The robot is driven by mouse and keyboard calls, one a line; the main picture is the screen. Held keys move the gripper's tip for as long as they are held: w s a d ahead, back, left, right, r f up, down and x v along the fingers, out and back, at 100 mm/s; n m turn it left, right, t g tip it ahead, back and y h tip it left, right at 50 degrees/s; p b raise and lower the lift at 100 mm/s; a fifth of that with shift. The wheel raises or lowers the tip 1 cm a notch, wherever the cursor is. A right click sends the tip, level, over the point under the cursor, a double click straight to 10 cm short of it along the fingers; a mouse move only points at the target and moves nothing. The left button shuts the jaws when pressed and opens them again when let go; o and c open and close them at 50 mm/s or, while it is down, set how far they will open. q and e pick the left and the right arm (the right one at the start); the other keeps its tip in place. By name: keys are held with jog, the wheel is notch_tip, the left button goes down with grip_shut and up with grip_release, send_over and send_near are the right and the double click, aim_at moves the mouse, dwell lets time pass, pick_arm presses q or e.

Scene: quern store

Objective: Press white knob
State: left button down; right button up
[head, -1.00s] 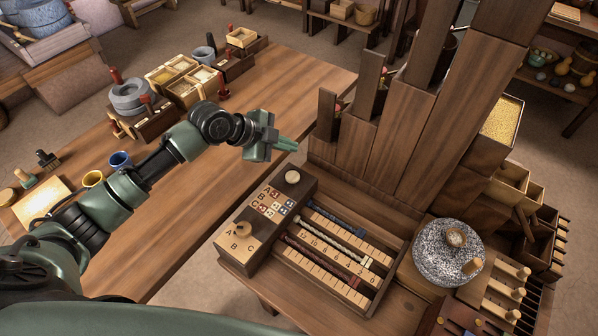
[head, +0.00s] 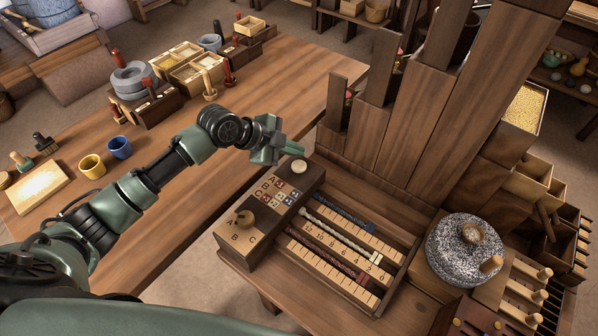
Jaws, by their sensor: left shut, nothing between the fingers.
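The white knob (head: 299,166) is a round, pale button on the far end of a dark wooden control box. My left gripper (head: 290,152) is shut and empty. Its fingertips point right and lie just above and left of the white knob in the head view; I cannot tell whether they touch it. The knob's top shows clear of the fingers. My right gripper is out of view.
The box also carries a wooden dial (head: 245,218) and lettered tiles (head: 284,191). Beside it are slider scales (head: 335,245) and a speckled millstone (head: 464,250). Tall wooden panels (head: 395,125) rise behind. A long table (head: 240,110) with trays stands left.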

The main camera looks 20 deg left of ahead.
aim_at(295, 166)
pick_arm(q)
notch_tip(295, 166, down, 2)
jog(key=shift+f+b, duration=0.15)
jog(key=shift+b, duration=0.25)
dwell(0.8)
dwell(0.9)
jog(key=shift+f, duration=0.4)
